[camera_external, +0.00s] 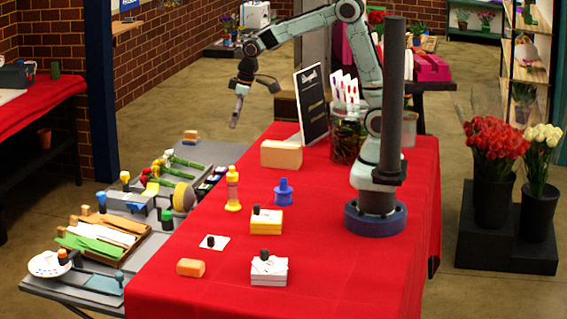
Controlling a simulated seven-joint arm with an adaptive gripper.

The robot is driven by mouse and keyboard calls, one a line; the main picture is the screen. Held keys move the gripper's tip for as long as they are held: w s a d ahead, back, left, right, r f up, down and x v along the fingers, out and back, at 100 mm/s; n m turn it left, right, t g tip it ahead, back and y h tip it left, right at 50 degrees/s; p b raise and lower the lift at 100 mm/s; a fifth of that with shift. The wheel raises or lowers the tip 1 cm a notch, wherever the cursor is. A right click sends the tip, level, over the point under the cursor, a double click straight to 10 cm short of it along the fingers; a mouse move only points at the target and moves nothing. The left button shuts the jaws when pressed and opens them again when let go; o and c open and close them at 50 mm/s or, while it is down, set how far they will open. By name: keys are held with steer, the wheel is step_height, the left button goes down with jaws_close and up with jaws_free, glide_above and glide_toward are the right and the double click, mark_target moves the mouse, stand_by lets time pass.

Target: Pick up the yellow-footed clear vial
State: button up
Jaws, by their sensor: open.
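The yellow-footed clear vial (233,190) stands upright on the red-covered table (330,215), near its left edge. Its foot and upper part are yellow, and its see-through middle shows the red behind it. My gripper (254,105) is open and empty. It hangs in the air above and behind the vial in the picture, well apart from it, with its fingers spread. Nothing hides the vial.
A blue spool-like piece (284,192) stands right of the vial. A tan block (281,154), a black sign (311,105) and a dark glass jar (347,135) are behind it. A yellow-and-white box (266,222) and an orange block (190,267) are nearer the front.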

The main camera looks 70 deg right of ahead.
steer(key=g, duration=0.2)
glide_above(233, 185)
steer(key=w+d, duration=0.2)
step_height(233, 185, down, 8)
steer(key=shift+a+r, duration=0.1)
steer(key=shift+a, duration=0.05)
steer(key=shift+g, duration=0.5)
steer(key=f, duration=0.3)
steer(key=s+f, duration=0.1)
steer(key=f, duration=0.6)
steer(key=shift+s+a+f, duration=0.15)
steer(key=shift+f, duration=0.6)
jaws_close()
